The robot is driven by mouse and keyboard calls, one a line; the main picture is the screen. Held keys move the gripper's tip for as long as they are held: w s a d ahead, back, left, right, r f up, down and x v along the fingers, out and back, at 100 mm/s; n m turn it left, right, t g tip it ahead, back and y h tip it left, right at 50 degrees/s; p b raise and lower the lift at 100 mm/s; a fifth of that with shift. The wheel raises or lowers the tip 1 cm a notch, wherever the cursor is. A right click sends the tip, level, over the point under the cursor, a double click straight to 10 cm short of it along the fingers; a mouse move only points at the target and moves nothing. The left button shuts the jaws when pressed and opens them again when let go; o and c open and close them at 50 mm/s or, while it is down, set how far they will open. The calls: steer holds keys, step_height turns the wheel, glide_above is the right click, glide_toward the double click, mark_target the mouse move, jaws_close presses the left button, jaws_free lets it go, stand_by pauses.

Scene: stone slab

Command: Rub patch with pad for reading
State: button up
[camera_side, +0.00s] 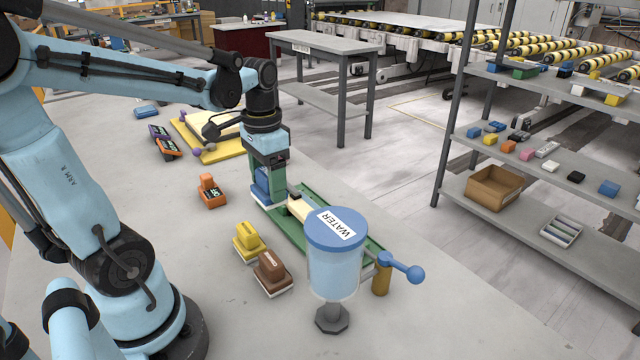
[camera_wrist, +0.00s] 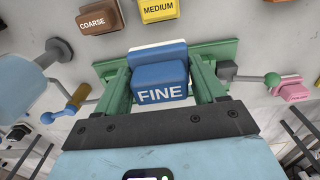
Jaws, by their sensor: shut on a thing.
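My gripper (camera_side: 266,190) points down at the left end of the green holder and is shut on the blue pad. The blue pad (camera_side: 262,187) shows the word FINE in the wrist view (camera_wrist: 160,82), between my two green fingers. A pale slab (camera_side: 303,208) lies in the green holder (camera_side: 345,236), partly hidden by the water tank. The pad is over or at the slab's left end; I cannot tell if it touches. No distinct patch shows. The yellow MEDIUM pad (camera_side: 249,242) and brown COARSE pad (camera_side: 272,270) rest on the bench in front.
A WATER tank (camera_side: 334,265) with a blue lid stands close right of the pads. A blue-knobbed lever (camera_side: 400,265) is at the holder's right end. An orange device (camera_side: 211,191) stands left. A yellow tray (camera_side: 212,147) lies behind.

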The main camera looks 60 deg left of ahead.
steer(key=w+a, duration=0.1)
steer(key=w, duration=0.9)
steer(key=shift+s+a+f, duration=0.1)
steer(key=shift+f, duration=1.25)
steer(key=shift+s+a+f, duration=0.1)
steer(key=shift+f, duration=1.25)
steer(key=shift+f, duration=0.9)
steer(key=shift+d, duration=0.1)
